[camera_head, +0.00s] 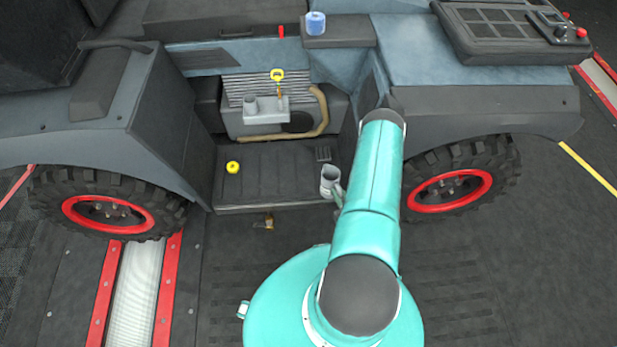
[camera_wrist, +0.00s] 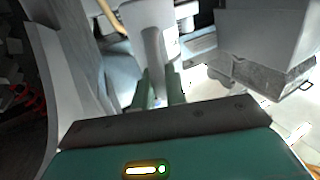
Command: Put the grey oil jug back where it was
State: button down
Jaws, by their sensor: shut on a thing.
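The grey oil jug (camera_head: 329,178) shows in the head view just left of my arm, over the right end of the black step, its mouth facing up. I cannot tell whether its base touches the step. In the wrist view the jug (camera_wrist: 148,14) is at the top middle, with its handle running down between my fingers. My gripper (camera_wrist: 160,88) is shut on that handle.
The black step (camera_head: 270,180) carries a yellow cap (camera_head: 232,167) at its left. Behind it is the engine (camera_head: 265,118) with a yellow dipstick ring (camera_head: 277,75). A blue roll (camera_head: 316,22) stands on a ledge above. Wheels flank the bay. The middle of the step is clear.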

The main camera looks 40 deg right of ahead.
jog(key=shift+w+a+f, duration=0.15)
jog(key=shift+w+f, duration=0.05)
jog(key=shift+w+d+f, duration=1.05)
jog(key=shift+w+f, duration=0.95)
jog(key=shift+f, duration=0.15)
jog(key=shift+w+d+f, duration=1)
jog(key=shift+w+f, duration=1)
jog(key=shift+f, duration=0.2)
jog(key=shift+w+d+f, duration=1.05)
jog(key=shift+w+f, duration=0.95)
jog(key=shift+f, duration=0.15)
jog(key=c, duration=1.4)
grip_release()
jog(key=shift+f, duration=0.1)
jog(key=shift+c, duration=0.2)
